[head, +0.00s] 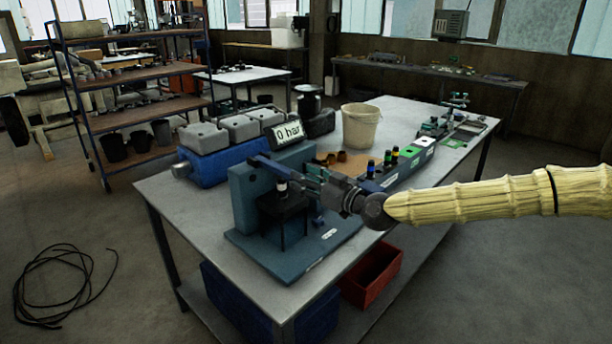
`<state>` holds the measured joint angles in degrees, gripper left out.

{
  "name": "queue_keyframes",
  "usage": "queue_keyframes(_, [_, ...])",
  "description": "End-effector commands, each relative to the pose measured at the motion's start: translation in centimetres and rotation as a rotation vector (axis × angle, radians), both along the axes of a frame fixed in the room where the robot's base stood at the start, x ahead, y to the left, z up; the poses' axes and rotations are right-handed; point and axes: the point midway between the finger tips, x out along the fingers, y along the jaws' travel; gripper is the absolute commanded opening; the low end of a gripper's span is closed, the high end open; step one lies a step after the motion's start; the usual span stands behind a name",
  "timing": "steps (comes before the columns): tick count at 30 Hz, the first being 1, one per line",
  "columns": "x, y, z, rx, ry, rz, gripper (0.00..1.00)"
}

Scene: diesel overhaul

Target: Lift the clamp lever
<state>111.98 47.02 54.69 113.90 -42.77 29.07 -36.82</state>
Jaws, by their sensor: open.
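A blue-grey test stand (243,200) with a base plate stands at the near left of the metal table. A dark blue bar, which looks like the clamp lever (270,167), runs from the top of the stand toward my gripper. A small light cylindrical part (282,187) sits under the bar, above a black frame (285,215). My gripper (305,184) is open at the bar's right end. The fingers partly overlap that end, and I cannot tell whether they touch it. My arm comes in from the right.
A display reading "0 bar" (287,131) stands behind the stand, beside a blue engine block (207,165). A beige bucket (361,127) and a row of coloured parts (388,160) stand farther back. A red bin (372,275) is below the table (177,203).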

Motion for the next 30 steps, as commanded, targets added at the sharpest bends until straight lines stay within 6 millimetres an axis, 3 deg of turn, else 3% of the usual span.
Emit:
queue_keyframes(11, [0.39, 0.34, 0.00, 0.000, 0.000, 0.000, 0.44])
queue_keyframes(19, [0.39, 0.29, 0.00, 0.000, 0.000, -0.001, 0.00])
queue_keyframes(30, [0.44, 0.72, 0.45, -0.010, 0.009, 0.004, 0.00])
